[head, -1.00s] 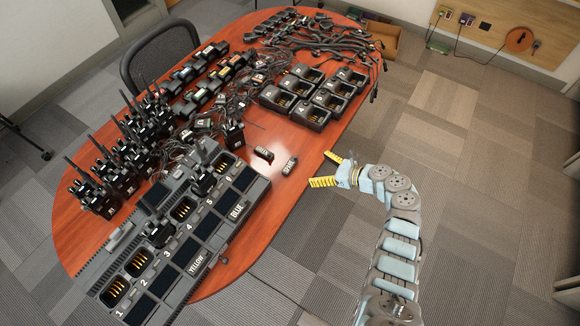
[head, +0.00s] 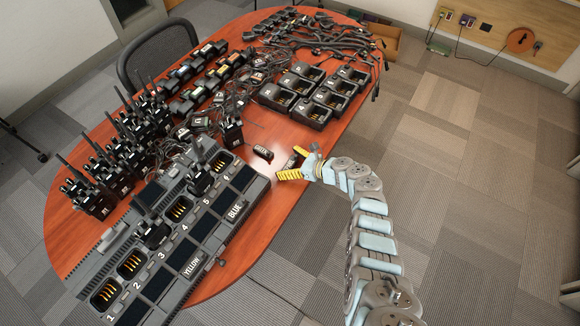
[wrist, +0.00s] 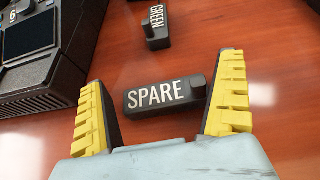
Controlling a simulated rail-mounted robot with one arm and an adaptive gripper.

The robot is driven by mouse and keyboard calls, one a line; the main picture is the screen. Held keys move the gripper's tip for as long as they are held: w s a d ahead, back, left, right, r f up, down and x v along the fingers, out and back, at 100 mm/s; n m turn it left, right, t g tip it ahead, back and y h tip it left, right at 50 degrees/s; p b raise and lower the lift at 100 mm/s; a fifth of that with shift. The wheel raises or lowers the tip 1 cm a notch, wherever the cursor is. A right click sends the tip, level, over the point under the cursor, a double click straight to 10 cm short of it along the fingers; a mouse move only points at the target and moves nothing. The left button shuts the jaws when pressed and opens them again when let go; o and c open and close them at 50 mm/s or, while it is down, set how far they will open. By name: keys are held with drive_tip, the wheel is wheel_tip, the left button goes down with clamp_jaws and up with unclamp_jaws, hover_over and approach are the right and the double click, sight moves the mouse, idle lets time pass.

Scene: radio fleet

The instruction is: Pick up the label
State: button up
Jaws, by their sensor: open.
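A black label reading SPARE (wrist: 156,97) lies on the table between the two fingers of my gripper (wrist: 165,75) in the wrist view. My gripper is open, with yellow ridged fingers to the left and right of the label. In the head view my gripper (head: 289,163) is at the table's right edge and mostly hides this label. A second black label, reading GREEN (wrist: 156,22), lies beyond it in the wrist view and shows in the head view (head: 263,153) left of my gripper.
A large charging rack (head: 205,230) with YELLOW and BLUE labels stands at the front of the wooden table (head: 75,240). Several radios (head: 130,150) stand at the left. Single chargers (head: 305,95) and cables (head: 310,35) lie behind. Bare table surrounds the two loose labels.

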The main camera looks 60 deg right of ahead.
sight(286, 163)
drive_tip(key=shift+w+f, duration=0.1)
drive_tip(key=shift+w, duration=0.35)
drive_tip(key=c, duration=0.8)
wheel_tip(286, 163, up, 3)
drive_tip(key=shift+d+r+p, duration=0.1)
drive_tip(key=shift+p, duration=0.95)
drive_tip(key=shift+s+r, duration=0.15)
drive_tip(key=shift+r, duration=0.2)
drive_tip(key=s+a+r+p, duration=0.2)
drive_tip(key=r, duration=0.1)
drive_tip(key=s+a+r+p, duration=0.1)
drive_tip(key=a+r, duration=0.1)
drive_tip(key=shift+s+r+p, duration=0.15)
drive_tip(key=shift+p, duration=0.2)
drive_tip(key=s+a+r+p, duration=0.1)
drive_tip(key=s+a+r, duration=0.2)
drive_tip(key=s+a, duration=0.2)
drive_tip(key=shift+a+p, duration=0.2)
drive_tip(key=shift+p, duration=0.1)
drive_tip(key=shift+s+a+r, duration=0.4)
drive_tip(key=shift+s+a, duration=0.05)
drive_tip(key=shift+a, duration=0.1)
